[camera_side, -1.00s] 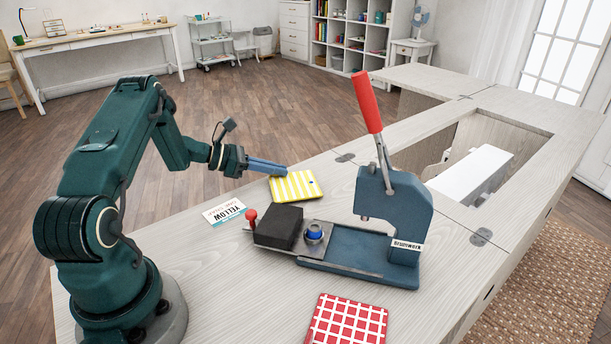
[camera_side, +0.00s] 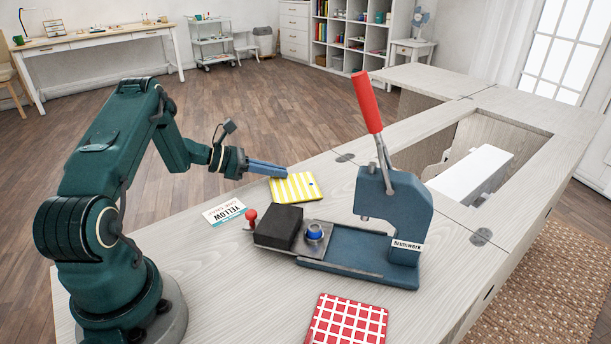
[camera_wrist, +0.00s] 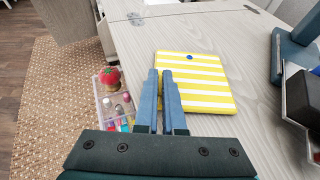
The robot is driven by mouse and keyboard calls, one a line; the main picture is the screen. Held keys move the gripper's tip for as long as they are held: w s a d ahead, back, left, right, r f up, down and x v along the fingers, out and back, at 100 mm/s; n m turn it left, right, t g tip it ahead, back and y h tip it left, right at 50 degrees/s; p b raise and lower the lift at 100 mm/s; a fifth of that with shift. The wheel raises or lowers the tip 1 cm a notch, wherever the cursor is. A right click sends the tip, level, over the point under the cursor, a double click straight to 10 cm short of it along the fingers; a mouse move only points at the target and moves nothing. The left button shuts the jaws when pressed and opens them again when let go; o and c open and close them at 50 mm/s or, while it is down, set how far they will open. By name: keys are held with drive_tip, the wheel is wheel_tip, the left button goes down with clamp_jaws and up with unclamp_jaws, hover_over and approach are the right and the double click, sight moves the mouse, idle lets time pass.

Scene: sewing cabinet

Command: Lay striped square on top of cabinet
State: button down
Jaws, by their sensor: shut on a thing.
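The yellow-and-white striped square (camera_side: 295,187) is at the far left edge of the cabinet top (camera_side: 225,270), close to flat; I cannot tell whether it touches the surface. A blue dot shows near its far end in the wrist view (camera_wrist: 205,88). My gripper (camera_side: 286,171) reaches to its upper-left corner from the left. In the wrist view my gripper's fingers (camera_wrist: 160,75) are close together over the left part of the square, shut on it. The exact grip is hidden beneath the fingers.
A blue press (camera_side: 390,220) with a red lever and a black block (camera_side: 278,227) stands right of the square. A clear box (camera_wrist: 118,110) with a tomato pincushion (camera_wrist: 109,76) is beside the cabinet edge.

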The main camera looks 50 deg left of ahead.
drive_tip(key=shift+f, duration=0.1)
drive_tip(key=c, duration=0.9)
unclamp_jaws()
drive_tip(key=shift+c, duration=0.2)
drive_tip(key=shift+v, duration=2.55)
